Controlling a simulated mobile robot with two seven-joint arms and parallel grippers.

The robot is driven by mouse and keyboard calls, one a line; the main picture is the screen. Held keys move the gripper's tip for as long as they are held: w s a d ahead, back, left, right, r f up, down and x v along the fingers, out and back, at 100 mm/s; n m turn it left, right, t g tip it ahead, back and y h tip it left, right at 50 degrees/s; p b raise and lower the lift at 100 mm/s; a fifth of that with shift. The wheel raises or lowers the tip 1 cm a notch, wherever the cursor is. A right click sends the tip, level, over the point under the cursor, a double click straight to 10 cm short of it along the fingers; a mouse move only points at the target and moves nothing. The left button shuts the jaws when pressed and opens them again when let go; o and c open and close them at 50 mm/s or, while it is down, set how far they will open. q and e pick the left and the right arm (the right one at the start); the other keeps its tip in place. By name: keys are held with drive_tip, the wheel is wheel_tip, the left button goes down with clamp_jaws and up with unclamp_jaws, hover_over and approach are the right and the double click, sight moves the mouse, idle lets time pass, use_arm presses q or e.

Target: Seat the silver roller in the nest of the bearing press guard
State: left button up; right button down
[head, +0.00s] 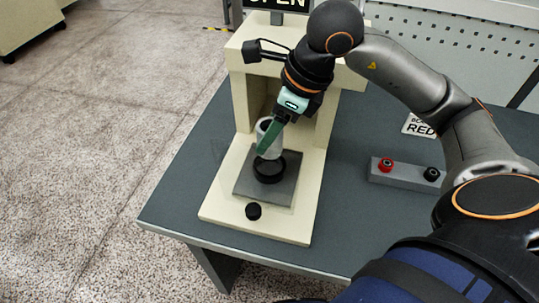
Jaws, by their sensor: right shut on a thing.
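The silver roller (264,126) is a pale grey cylinder, partly hidden behind the green fingers of my right gripper (268,143). My right gripper comes down from above and is shut on the roller. The roller is just above and behind the nest (270,169), a black ring on a dark grey plate. I cannot tell whether the roller touches the ring. The bearing press guard (308,178) is a cream frame with an open front, standing on the table. My left gripper is not in view.
The grey table (188,192) has free room left of the press. A small black knob (253,211) is on the press base's front. A grey block (404,174) with a red and a black button lies to the right, near a sign reading RED (419,126).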

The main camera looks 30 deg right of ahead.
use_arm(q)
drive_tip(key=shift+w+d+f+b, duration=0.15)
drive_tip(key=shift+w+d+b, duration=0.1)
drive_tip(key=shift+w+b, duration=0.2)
use_arm(e)
wheel_tip(320, 180, down, 6)
drive_tip(key=shift+f, duration=0.25)
